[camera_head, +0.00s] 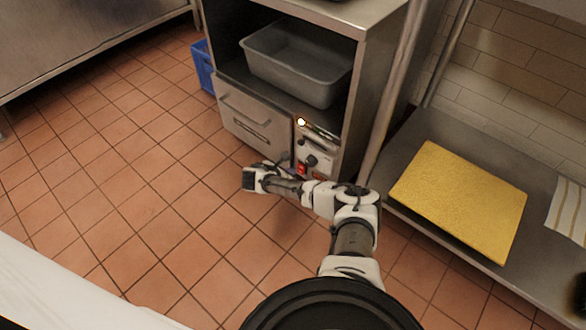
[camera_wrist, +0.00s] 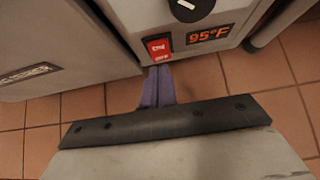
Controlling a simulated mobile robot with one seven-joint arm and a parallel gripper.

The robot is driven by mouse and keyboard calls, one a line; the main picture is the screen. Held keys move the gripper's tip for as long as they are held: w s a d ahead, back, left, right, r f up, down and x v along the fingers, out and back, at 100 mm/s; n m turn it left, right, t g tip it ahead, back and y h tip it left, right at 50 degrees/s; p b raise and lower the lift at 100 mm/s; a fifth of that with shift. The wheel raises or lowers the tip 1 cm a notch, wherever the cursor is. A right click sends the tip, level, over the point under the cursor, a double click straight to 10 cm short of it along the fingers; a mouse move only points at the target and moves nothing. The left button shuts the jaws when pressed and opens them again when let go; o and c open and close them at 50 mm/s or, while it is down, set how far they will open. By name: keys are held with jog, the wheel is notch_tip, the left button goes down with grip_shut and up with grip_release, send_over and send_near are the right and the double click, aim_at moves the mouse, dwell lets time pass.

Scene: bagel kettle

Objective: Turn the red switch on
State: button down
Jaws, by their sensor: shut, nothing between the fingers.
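The red switch (camera_wrist: 158,46) is on the front panel of the grey appliance, with white lettering on its upper and lower halves. I cannot tell which half is pressed in. It is small in the head view (camera_head: 302,169), low on the control panel. My gripper (camera_wrist: 157,72) is shut and empty. Its purple fingers point at the panel, with the tips just below the switch's lower edge in the wrist view. I cannot tell whether they touch the panel. In the head view my arm reaches left and its end is low in front of the appliance.
Right of the switch is an orange 95°F display (camera_wrist: 208,34), with a black knob (camera_wrist: 190,6) above. A drawer (camera_head: 253,116) is left of the panel. A grey tub (camera_head: 298,62) stands above. A low shelf with a yellow board (camera_head: 460,197) is right. Tiled floor is open left.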

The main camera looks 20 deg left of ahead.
jog(key=w+r+p+v, duration=0.1)
jog(key=p+v, duration=0.3)
jog(key=v, duration=0.6)
jog(key=shift+w+d+r, duration=0.15)
jog(key=shift+d+r, duration=0.05)
jog(key=shift+r, duration=0.25)
